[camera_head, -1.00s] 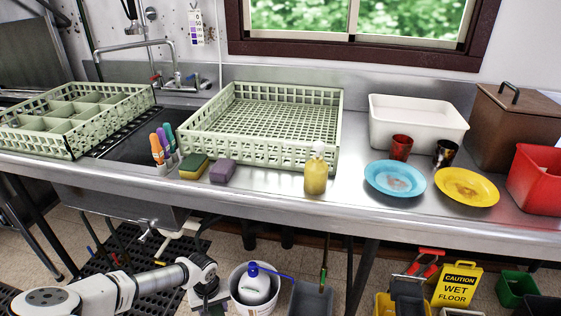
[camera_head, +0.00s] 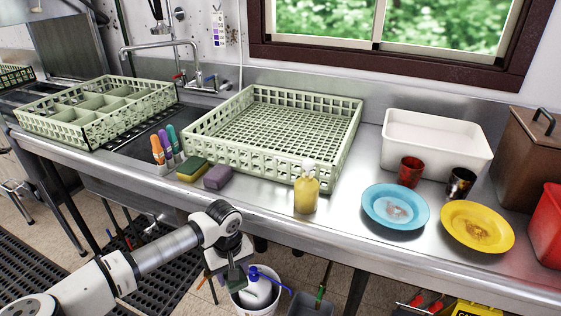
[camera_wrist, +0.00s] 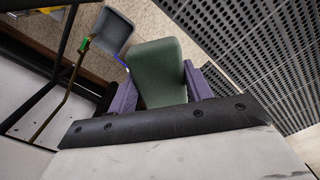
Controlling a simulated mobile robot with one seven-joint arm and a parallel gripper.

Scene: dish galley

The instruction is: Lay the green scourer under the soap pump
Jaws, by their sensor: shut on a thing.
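The green scourer (camera_wrist: 158,72) is a flat dark green block held between the two purple fingers of my gripper (camera_wrist: 160,92) in the wrist view. In the head view my gripper (camera_head: 236,270) hangs in front of the counter's front edge, below the countertop, with the scourer (camera_head: 237,280) pointing down. The soap pump (camera_head: 306,195), a yellow bottle with a pale top, stands upright on the steel counter, above and to the right of my gripper. The counter under its base is hidden by the bottle.
A yellow-and-green sponge (camera_head: 191,172) and a purple sponge (camera_head: 218,177) lie left of the pump. A green rack (camera_head: 240,160) stands behind it. A blue plate (camera_head: 397,222) lies to its right.

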